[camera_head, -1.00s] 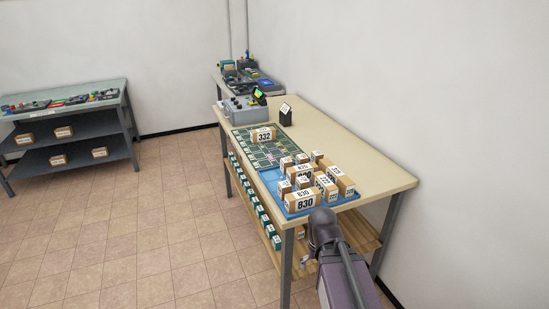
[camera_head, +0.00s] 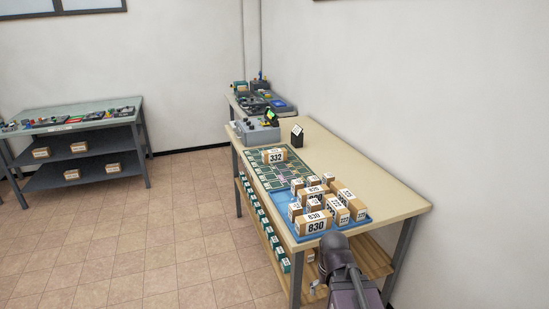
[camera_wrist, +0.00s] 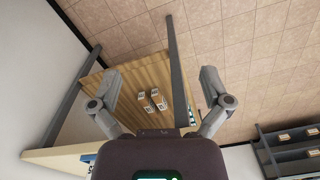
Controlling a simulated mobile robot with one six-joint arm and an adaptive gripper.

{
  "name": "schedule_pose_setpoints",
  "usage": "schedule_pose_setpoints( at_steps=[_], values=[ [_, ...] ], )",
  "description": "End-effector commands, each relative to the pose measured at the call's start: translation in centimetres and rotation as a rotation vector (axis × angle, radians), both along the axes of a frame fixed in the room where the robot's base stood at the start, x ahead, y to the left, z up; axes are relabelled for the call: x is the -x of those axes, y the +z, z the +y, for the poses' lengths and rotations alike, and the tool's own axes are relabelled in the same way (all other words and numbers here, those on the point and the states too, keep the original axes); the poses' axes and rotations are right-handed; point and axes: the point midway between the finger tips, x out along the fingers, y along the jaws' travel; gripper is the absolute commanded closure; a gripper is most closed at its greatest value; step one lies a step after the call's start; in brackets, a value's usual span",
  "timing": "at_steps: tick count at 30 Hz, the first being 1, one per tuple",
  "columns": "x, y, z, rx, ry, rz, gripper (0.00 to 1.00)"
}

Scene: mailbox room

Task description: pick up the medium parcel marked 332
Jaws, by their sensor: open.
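The parcel marked 332 (camera_head: 275,156) is a small brown box with a white label. It lies on the green gridded mat (camera_head: 268,180) on the beige table, apart from the other parcels, in the head view. I cannot make it out in the wrist view. My gripper (camera_wrist: 160,84) is open and empty in the wrist view, with its fingers wide apart, facing the wooden lower shelf and the floor. In the head view only my arm shows at the table's near end; the fingers are hidden there.
A blue tray (camera_head: 364,219) with several parcels, one marked 830 (camera_head: 314,223), fills the table's near end. A grey device (camera_head: 257,132) and a small dark sign (camera_head: 297,135) stand behind the mat. A dark shelf unit (camera_head: 100,166) stands at left. The tiled floor between is clear.

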Motion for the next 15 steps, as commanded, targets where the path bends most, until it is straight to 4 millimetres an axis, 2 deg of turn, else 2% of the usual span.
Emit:
schedule_pose_setpoints(
  at_steps=[9,15],
  values=[
    [0.0,3.0,0.0,0.001,0.0,0.0,0.02],
    [0.0,3.4,0.0,0.001,0.0,0.0,0.02]
  ],
)
